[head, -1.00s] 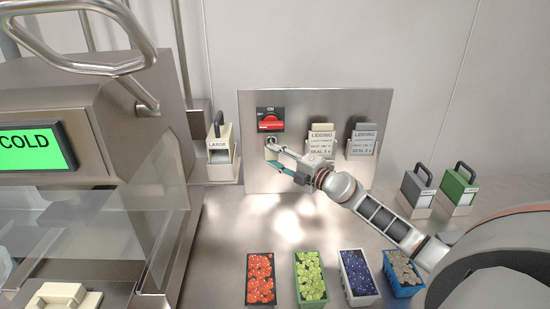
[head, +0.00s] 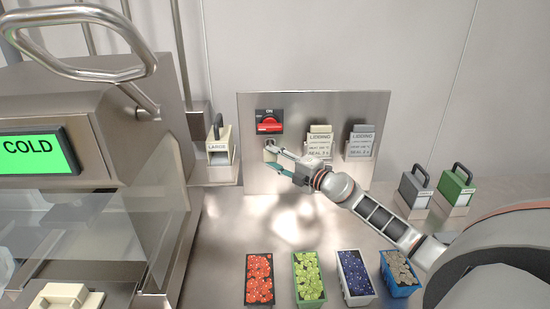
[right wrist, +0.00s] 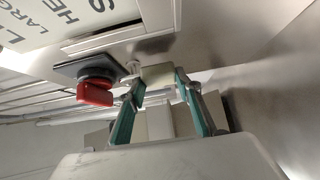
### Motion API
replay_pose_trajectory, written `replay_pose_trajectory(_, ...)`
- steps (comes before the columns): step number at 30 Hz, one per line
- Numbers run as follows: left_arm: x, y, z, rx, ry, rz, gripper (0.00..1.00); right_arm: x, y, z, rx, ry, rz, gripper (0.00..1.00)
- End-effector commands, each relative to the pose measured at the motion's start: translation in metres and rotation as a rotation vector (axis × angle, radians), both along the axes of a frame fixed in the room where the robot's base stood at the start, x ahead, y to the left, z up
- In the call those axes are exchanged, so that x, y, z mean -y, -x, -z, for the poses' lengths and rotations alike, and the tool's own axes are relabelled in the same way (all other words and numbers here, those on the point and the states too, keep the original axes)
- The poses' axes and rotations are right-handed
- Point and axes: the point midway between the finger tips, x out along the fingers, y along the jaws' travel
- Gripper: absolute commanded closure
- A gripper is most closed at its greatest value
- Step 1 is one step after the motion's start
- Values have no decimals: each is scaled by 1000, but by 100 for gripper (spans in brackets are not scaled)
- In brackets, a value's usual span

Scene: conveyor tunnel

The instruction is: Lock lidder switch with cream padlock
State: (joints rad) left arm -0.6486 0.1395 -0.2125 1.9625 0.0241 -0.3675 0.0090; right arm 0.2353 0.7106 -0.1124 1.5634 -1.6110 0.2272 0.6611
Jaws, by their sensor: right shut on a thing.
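The lidder switch (head: 269,121) is a red rotary handle on a dark plate with ON lettering, on the steel wall panel. It also shows in the right wrist view (right wrist: 95,92). My right gripper (head: 273,158) is shut on the small cream padlock (right wrist: 157,77), held just below the switch, close to the panel. In the right wrist view the padlock sits between the teal fingers (right wrist: 160,100). A small metal piece, perhaps its shackle, shows beside the switch; I cannot tell whether it passes through the switch. My left gripper is not in view.
Cream (head: 320,142) and grey (head: 360,141) LIDDING cards sit right of the switch. A cream LARGE block (head: 219,146) is left of the panel; grey (head: 416,187) and green (head: 455,187) handled blocks are right. Several fruit punnets (head: 258,279) line the counter's front.

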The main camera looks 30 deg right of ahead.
Motion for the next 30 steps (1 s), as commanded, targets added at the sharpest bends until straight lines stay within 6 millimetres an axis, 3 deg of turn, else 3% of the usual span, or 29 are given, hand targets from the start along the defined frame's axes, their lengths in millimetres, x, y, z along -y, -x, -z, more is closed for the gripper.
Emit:
replay_pose_trajectory(29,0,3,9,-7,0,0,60,0,0,11,-2,-1,0,100)
replay_pose_trajectory(30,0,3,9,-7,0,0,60,0,0,11,-2,-1,-1,61)
